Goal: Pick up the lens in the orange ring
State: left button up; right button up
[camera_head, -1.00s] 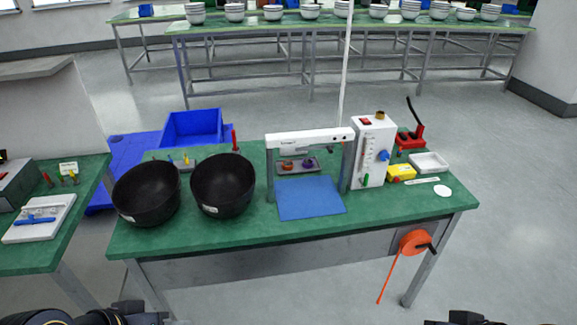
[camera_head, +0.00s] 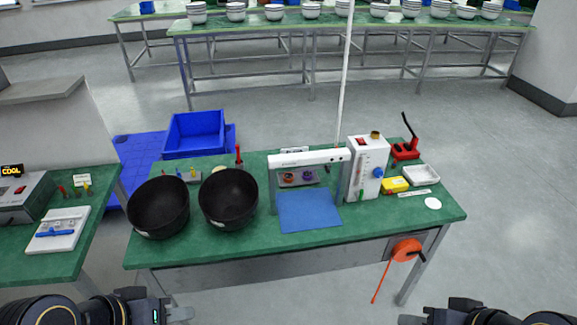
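A small orange-ringed piece (camera_head: 288,177), which looks like the lens in the orange ring, lies on a grey tray (camera_head: 299,184) behind the white-topped frame on the green table. A purple piece (camera_head: 309,176) lies beside it, to its right. Both are small, and the lens itself is too small to make out. My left gripper (camera_head: 180,313) is at the bottom edge, left of centre, in front of the table and well apart from the tray. Its finger opening is unclear. My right gripper (camera_head: 409,320) barely shows at the bottom edge, and its fingers are mostly cut off.
The frame (camera_head: 309,158) stands over a blue mat (camera_head: 308,211). Two black bowls (camera_head: 159,207) (camera_head: 229,199) stand to the left. A white instrument box (camera_head: 367,169), a yellow box (camera_head: 395,185) and a red press (camera_head: 404,150) stand to the right. An orange reel (camera_head: 406,250) hangs at the front.

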aim_at(287, 178)
jog(key=i+l, duration=0.1)
jog(key=i, duration=0.35)
jog(key=i+l, duration=0.1)
jog(key=i, duration=0.3)
jog(key=i+l+u, duration=0.1)
jog(key=i, duration=0.35)
jog(key=i+l+u, duration=0.1)
jog(key=u, duration=1.05)
jog(key=i+l, duration=0.05)
